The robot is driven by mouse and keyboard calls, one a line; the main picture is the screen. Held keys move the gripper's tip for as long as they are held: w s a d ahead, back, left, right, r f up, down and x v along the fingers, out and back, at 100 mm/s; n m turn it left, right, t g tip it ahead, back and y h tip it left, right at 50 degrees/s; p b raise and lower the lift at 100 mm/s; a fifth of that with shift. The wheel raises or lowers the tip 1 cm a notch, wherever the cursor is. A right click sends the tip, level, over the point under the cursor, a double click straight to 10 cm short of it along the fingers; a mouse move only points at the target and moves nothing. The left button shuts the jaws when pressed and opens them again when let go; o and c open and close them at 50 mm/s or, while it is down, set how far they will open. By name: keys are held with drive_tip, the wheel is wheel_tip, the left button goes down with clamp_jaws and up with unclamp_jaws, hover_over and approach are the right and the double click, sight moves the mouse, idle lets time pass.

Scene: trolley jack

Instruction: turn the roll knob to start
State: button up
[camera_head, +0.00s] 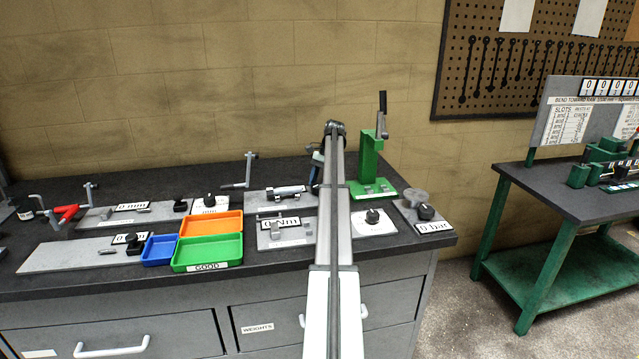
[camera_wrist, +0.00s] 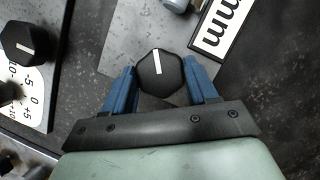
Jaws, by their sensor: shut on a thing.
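In the wrist view a black faceted knob (camera_wrist: 158,78) with a white pointer line sits between the two blue fingers of my gripper (camera_wrist: 160,88). The fingers are shut on its sides. The pointer runs nearly straight up in that view, leaning slightly left. The knob stands over a grey plate. No name for the knob is readable. In the head view my arm crosses the middle of the bench and hides most of the gripper and the knob.
A second black knob (camera_wrist: 24,42) on a white dial plate (camera_wrist: 42,100) stands close left in the wrist view. An "mm" display (camera_wrist: 222,28) is at upper right. The head view shows a green press (camera_head: 368,165), an orange tray (camera_head: 212,215) and a green tray (camera_head: 207,252).

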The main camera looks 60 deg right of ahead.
idle(0.3)
drive_tip(key=o, duration=1.1)
drive_tip(key=shift+c, duration=0.2)
drive_tip(key=m+t, duration=0.1)
drive_tip(key=m, duration=0.2)
drive_tip(key=m+t+h, duration=0.1)
drive_tip(key=m, duration=0.2)
drive_tip(key=shift+s+a, duration=0.15)
drive_tip(key=shift+s, duration=0.05)
drive_tip(key=m+h, duration=0.1)
drive_tip(key=m, duration=0.2)
drive_tip(key=m+t+h, duration=0.1)
drive_tip(key=m, duration=0.2)
drive_tip(key=shift+a, duration=0.15)
drive_tip(key=v, duration=1.4)
drive_tip(key=w+t+h, duration=0.2)
drive_tip(key=w+h, duration=0.5)
drive_tip(key=w, duration=0.9)
drive_tip(key=w+a+r+n+t+h, duration=0.2)
drive_tip(key=w+a, duration=0.1)
drive_tip(key=w, duration=0.3)
drive_tip(key=w+a+r+n+t+h, duration=0.1)
drive_tip(key=w+a+r+t+h, duration=0.1)
drive_tip(key=w, duration=0.5)
drive_tip(key=shift+a+r+n, duration=0.4)
drive_tip(key=shift+a+r, duration=0.2)
drive_tip(key=shift+r, duration=0.2)
